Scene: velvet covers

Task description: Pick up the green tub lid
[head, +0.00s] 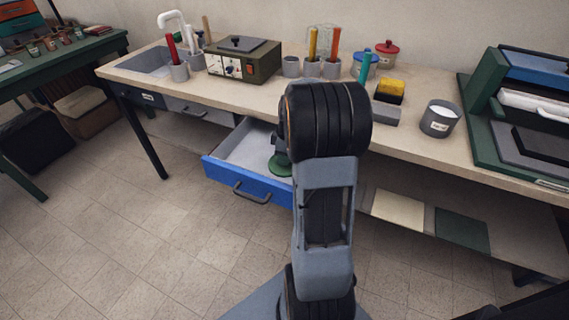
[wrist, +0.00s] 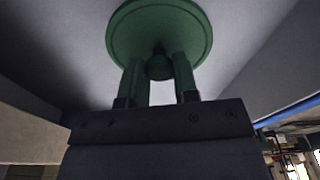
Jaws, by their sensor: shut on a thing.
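The green tub lid (head: 279,168) is a round disc in the open blue-fronted drawer (head: 222,172), partly hidden behind my arm in the head view. In the wrist view the lid (wrist: 118,35) shows its round face and a small dark knob in the middle. My gripper (wrist: 159,72) is shut on the lid's knob, one finger on each side of it. In the head view only a little of my gripper shows above the lid. I cannot tell whether the lid touches the drawer floor.
The workbench (head: 130,73) above the drawer holds a control box (head: 243,60), several cups with tools, a yellow sponge (head: 391,87), a grey tub (head: 440,119) and a green rack (head: 484,115). The tiled floor (head: 130,240) at left is clear.

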